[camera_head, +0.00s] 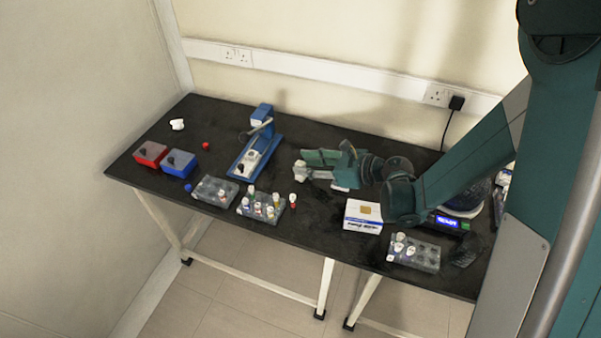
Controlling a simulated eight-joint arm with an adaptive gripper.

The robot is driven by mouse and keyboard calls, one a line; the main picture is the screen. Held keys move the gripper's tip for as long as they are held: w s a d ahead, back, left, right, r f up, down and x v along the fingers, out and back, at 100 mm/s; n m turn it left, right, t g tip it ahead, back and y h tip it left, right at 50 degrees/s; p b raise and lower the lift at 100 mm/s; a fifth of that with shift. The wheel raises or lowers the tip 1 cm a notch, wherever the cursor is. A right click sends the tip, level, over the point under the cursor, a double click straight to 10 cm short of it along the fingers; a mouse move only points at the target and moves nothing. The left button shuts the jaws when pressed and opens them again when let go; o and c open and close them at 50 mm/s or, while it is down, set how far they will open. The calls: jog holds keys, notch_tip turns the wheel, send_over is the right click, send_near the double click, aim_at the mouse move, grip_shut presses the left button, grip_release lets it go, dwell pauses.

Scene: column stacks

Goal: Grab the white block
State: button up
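A small whitish block (299,171) shows at the fingertip end of my gripper (307,167), near the middle of the black table. My gripper reaches in from the right, low over the table, with its fingers pointing left. The block touches or overlaps the fingertips in this view. I cannot tell whether the fingers are closed on it or only beside it. Another white piece (340,188) shows partly under my gripper, mostly hidden. A separate small white object (177,124) lies at the table's far left.
A blue stand (255,150) is left of my gripper. Red (150,153) and blue (180,163) boxes sit at left. Clear racks (215,190) (262,207) (414,253) with vials line the front. A white box (362,216) and a lit device (447,222) stand at right.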

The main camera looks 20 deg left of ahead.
jog(key=shift+x, duration=1.2)
jog(key=c, duration=0.9)
